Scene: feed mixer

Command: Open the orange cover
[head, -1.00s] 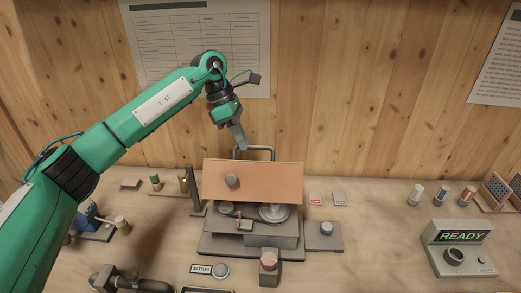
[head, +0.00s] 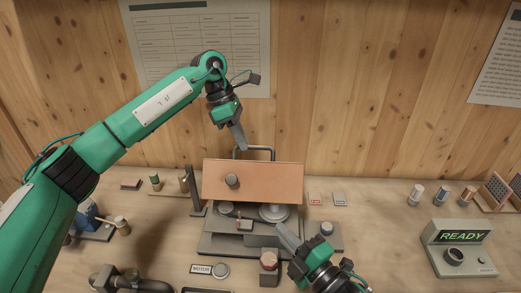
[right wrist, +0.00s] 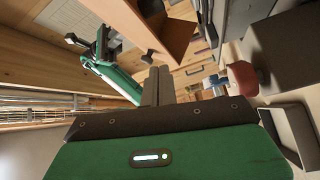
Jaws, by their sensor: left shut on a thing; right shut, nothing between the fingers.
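The orange cover (head: 265,182) stands raised and tilted over the grey mixer base (head: 225,243), with a round knob on its face. A dark bar handle (head: 262,149) shows at its top edge. My left gripper (head: 242,145) comes down from above and is shut on the handle. My right gripper (head: 282,230) is shut and empty, in front of the base at the right. Its closed fingers also show in the right wrist view (right wrist: 157,84). The cover (right wrist: 176,30) is partly seen there too. Below the cover is a round metal disc (head: 273,213).
A dark upright post (head: 195,190) stands left of the base. A red-topped button block (head: 268,266) and a MOTOR label (head: 201,269) are in front. A READY display box (head: 459,247) stands at the right.

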